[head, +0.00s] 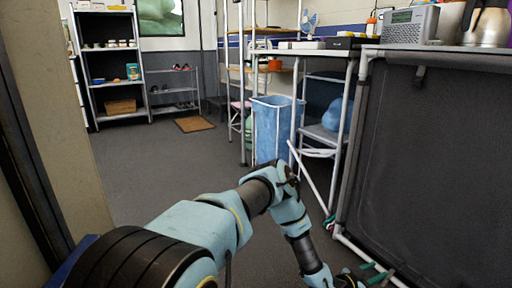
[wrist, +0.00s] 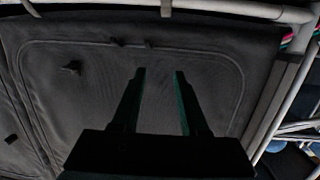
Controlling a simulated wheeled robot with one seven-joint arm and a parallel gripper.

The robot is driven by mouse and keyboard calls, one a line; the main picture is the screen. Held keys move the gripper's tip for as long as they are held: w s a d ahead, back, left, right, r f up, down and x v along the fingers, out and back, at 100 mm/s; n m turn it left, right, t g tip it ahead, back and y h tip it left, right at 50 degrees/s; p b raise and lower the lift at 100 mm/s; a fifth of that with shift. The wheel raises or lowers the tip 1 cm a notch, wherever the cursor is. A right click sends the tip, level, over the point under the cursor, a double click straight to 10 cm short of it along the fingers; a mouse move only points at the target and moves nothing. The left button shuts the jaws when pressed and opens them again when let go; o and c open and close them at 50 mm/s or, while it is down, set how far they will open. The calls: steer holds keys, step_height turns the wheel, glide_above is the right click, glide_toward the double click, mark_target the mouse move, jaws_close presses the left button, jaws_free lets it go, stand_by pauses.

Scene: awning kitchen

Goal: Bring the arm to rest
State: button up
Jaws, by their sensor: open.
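My arm reaches forward from the bottom of the head view and bends down to the right. My gripper (head: 374,274) is low at the bottom edge of the head view, beside the dark fabric panel (head: 430,150) of the counter frame. In the wrist view my gripper (wrist: 158,78) shows two separate fingers with a gap between them. It is open and nothing is between the fingers. The dark fabric panel (wrist: 80,70) fills most of the wrist view behind the fingers. I cannot tell how far the fingertips are from it.
A blue bin (head: 271,130) stands beyond my arm, near a white-framed table. A silver radio (head: 409,25) and a metal kettle (head: 487,24) sit on the counter at right. A shelf (head: 108,60) stands at the back left. Grey floor (head: 150,165) is clear at left.

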steer(key=w+a+r+g+y+p, duration=0.25)
steer(key=w+a+r, duration=0.25)
steer(key=w+r, duration=0.25)
steer(key=w+a+r+n+y+p, duration=0.15)
steer(key=a+r+y, duration=0.25)
steer(key=a+r, duration=0.5)
steer(key=w+a+r+n+y+p, duration=0.1)
steer(key=w+a+r+n+y, duration=0.15)
steer(key=a+r, duration=0.65)
steer(key=s+a+r+n+g+y+p, duration=0.1)
steer(key=s+a+r+n+y, duration=0.15)
steer(key=s+a+r, duration=0.45)
steer(key=s+a+r+n+g+y+p, duration=0.1)
steer(key=s+a+r+n, duration=0.25)
steer(key=a, duration=0.55)
steer(key=s+a+r+n+g+y+p, duration=0.1)
steer(key=s+a+r+n+y, duration=0.1)
steer(key=s+a+r, duration=0.5)
step_height(320, 180, up, 37)
steer(key=a+p, duration=0.1)
steer(key=p, duration=3.7)
steer(key=shift+w, duration=0.25)
steer(key=shift+a, duration=0.1)
